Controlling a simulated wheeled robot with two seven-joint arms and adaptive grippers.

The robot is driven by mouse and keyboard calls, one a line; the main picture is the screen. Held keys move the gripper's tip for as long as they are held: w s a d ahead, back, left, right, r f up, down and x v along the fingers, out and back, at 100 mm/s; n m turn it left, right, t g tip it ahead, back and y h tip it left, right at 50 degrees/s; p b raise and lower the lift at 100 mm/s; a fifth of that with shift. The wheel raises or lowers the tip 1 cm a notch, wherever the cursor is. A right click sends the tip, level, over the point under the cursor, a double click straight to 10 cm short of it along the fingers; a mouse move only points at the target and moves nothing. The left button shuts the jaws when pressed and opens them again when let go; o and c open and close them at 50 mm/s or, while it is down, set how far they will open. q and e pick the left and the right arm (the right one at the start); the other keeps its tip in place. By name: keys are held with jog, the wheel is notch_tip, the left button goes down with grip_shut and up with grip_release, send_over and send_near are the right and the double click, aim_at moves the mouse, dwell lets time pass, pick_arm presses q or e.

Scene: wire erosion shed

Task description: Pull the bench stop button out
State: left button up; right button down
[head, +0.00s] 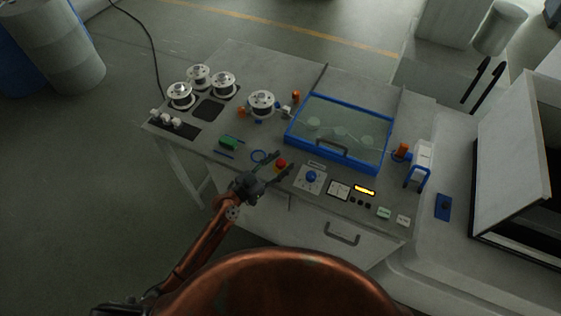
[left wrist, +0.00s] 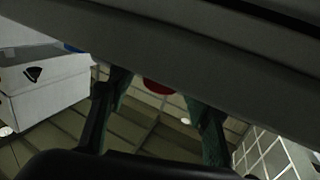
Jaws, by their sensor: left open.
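The red bench stop button (head: 281,163) with a bit of yellow at its base sits at the front edge of the grey bench (head: 250,62). My left gripper (head: 282,165) is open, with its green-padded fingers on either side of the button in the head view. In the left wrist view the red button (left wrist: 157,88) shows as a partial disc between the two spread fingers (left wrist: 165,110), beyond their tips. I cannot tell whether either finger touches it. My right gripper is not in view.
Right of the button are a blue knob (head: 311,177), a gauge (head: 339,189) and a lit yellow display (head: 364,190). A blue-framed lidded tray (head: 340,132) stands behind. Wire spools (head: 181,94) stand at the back left.

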pick_arm(q)
jog(key=shift+w, duration=0.1)
grip_shut()
dwell(0.6)
